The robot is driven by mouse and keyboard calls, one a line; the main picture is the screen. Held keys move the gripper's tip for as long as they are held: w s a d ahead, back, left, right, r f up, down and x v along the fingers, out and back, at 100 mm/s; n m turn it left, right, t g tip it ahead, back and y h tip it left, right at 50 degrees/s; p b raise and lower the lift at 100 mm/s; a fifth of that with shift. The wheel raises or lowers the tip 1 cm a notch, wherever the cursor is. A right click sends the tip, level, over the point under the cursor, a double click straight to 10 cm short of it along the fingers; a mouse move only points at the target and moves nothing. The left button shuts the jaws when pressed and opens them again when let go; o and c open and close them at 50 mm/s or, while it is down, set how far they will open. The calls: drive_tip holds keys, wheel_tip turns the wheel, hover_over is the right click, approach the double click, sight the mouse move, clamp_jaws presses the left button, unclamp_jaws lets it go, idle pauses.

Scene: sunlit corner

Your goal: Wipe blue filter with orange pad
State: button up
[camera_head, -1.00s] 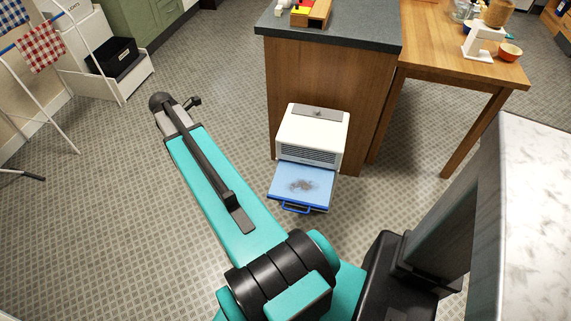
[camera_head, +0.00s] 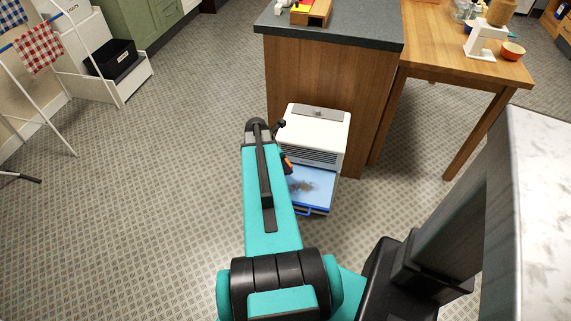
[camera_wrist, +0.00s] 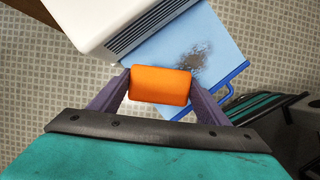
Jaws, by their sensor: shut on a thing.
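The blue filter (camera_head: 318,186) is a flat tray pulled out from the front of a white box-shaped unit (camera_head: 316,126), with a dark smudge of dirt near its middle. In the wrist view the filter (camera_wrist: 165,45) shows the smudge up and right of my gripper (camera_wrist: 160,88). My gripper is shut on the orange pad (camera_wrist: 160,84), which lies across both fingertips and overlaps the filter's edge in the picture. I cannot tell whether the pad touches the filter. In the head view my arm hides the filter's left part and most of the gripper; a bit of orange (camera_head: 287,164) shows.
The white unit stands on the patterned floor against a wooden counter (camera_head: 315,75). A wooden table (camera_head: 465,58) is at right, and a marble-topped surface (camera_head: 540,190) is at the near right. A drying rack (camera_head: 50,95) stands at left.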

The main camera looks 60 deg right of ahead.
drive_tip(key=shift+s+d+f, duration=0.25)
drive_tip(key=shift+s+f, duration=0.1)
drive_tip(key=shift+s, duration=0.35)
drive_tip(key=shift+f, duration=0.15)
